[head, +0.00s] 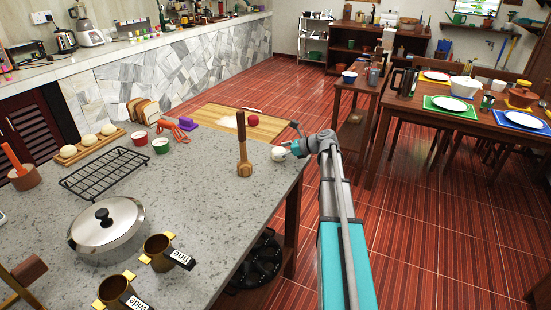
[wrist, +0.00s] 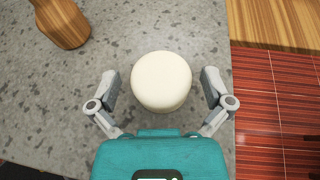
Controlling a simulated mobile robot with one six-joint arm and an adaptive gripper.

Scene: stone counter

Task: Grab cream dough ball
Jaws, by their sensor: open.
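A cream, round piece with a flat-looking top (wrist: 161,80), which seems to be the cream dough ball, sits on the stone counter (wrist: 60,110). In the head view it shows small and pale (head: 279,154) near the counter's right edge. My gripper (wrist: 160,84) is open, with one finger on each side of the piece and a visible gap at both sides. In the head view my gripper (head: 290,149) is at the piece's right side and partly covers it. Whether the fingers are level with the piece is hard to tell.
A wooden pestle-like tool (head: 244,150) stands left of the piece; its base shows in the wrist view (wrist: 62,22). A cutting board (head: 222,119) with a red ball (head: 253,120) lies behind. Pale dough balls (head: 89,140) sit on a board at left. The counter edge is close by.

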